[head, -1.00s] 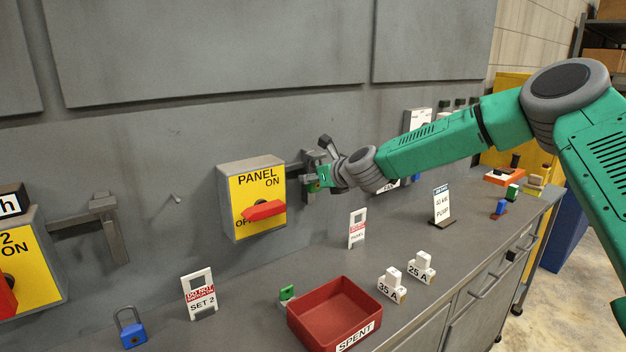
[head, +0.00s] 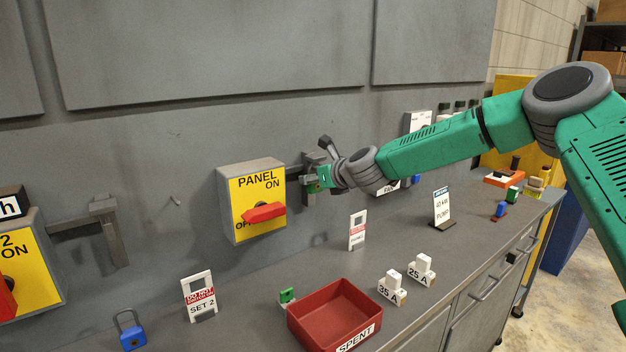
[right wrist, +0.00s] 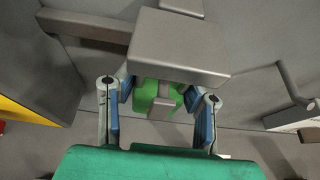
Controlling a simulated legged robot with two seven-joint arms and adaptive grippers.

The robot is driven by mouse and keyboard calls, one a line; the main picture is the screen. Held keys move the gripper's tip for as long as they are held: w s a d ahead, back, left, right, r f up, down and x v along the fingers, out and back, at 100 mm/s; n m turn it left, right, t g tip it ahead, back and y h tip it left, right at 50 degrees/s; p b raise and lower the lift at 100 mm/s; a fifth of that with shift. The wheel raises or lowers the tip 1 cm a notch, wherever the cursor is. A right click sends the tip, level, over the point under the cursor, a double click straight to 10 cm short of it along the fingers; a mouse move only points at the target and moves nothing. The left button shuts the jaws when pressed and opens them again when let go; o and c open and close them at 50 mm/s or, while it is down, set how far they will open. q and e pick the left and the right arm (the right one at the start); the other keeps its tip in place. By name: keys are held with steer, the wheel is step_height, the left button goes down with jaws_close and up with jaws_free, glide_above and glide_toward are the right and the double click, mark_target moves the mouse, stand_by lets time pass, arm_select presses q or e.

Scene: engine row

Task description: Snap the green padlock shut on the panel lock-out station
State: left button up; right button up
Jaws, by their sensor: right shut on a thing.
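My right gripper (right wrist: 160,102) is shut on the green padlock (right wrist: 150,95), whose green body shows between the blue-padded fingers in the right wrist view. The padlock is at the grey bracket of the panel lock-out station (right wrist: 180,45), which covers its upper part. I cannot tell whether the shackle is closed. In the head view the right gripper (head: 322,177) is at the station (head: 308,160), just right of the yellow PANEL switch box (head: 256,200) with its red handle. My left gripper is not in view.
On the bench stand a red SPENT tray (head: 335,312), a small green item (head: 287,297), a blue padlock (head: 131,331), a SET 2 tag (head: 199,297), a PANEL tag (head: 357,230) and white 35 A (head: 391,287) and 25 A (head: 421,270) blocks. Another grey bracket (head: 105,230) is at left.

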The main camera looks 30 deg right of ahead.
steer(key=o, duration=1.3)
steer(key=shift+o, duration=0.2)
steer(key=shift+f, duration=0.1)
steer(key=shift+s, duration=0.2)
steer(key=v, duration=1.1)
steer(key=shift+s, duration=0.25)
